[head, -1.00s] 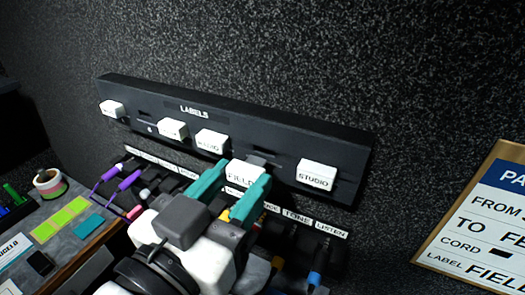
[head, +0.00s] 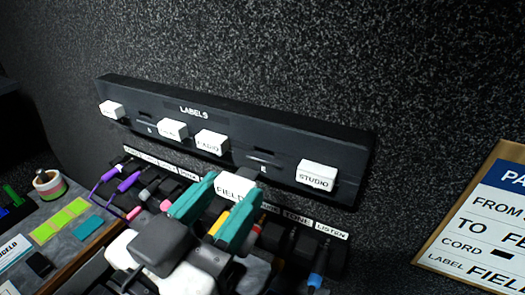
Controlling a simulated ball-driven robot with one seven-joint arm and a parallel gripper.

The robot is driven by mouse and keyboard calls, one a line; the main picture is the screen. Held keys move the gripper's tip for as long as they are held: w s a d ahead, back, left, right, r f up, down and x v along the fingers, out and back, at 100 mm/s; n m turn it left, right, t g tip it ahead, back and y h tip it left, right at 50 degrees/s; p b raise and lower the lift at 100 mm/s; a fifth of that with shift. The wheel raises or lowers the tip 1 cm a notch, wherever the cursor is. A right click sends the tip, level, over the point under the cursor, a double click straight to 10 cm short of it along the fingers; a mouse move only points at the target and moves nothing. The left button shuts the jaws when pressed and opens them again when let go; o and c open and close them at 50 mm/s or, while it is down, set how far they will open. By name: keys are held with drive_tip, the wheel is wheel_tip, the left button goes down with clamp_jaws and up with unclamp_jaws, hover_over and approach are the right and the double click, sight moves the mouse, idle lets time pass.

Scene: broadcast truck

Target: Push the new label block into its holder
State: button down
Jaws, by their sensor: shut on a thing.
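My gripper (head: 233,187) is shut on a white label block (head: 232,190) marked FIELD, with one teal finger on each side. The block is apart from the black LABELS rail (head: 232,117), showing just below its lower edge in the picture. A bare holder place (head: 263,170) with a small light mark shows on the rail, between the RADIO block (head: 211,142) and the STUDIO block (head: 316,176). A dark piece behind the FIELD block partly shows; I cannot tell what it is. Another bare place (head: 147,122) shows farther left on the rail.
Two more white blocks (head: 172,130) (head: 111,109) sit on the rail. Below it runs a labelled strip (head: 297,217) with purple cords (head: 128,181) and other plugs. A paper sheet (head: 480,225) naming FIELD is at right. A desk with green notes (head: 62,216) is at left.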

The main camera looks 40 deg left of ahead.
sight(231, 195)
drive_tip(key=shift+s, duration=0.15)
drive_tip(key=shift+v, duration=1.35)
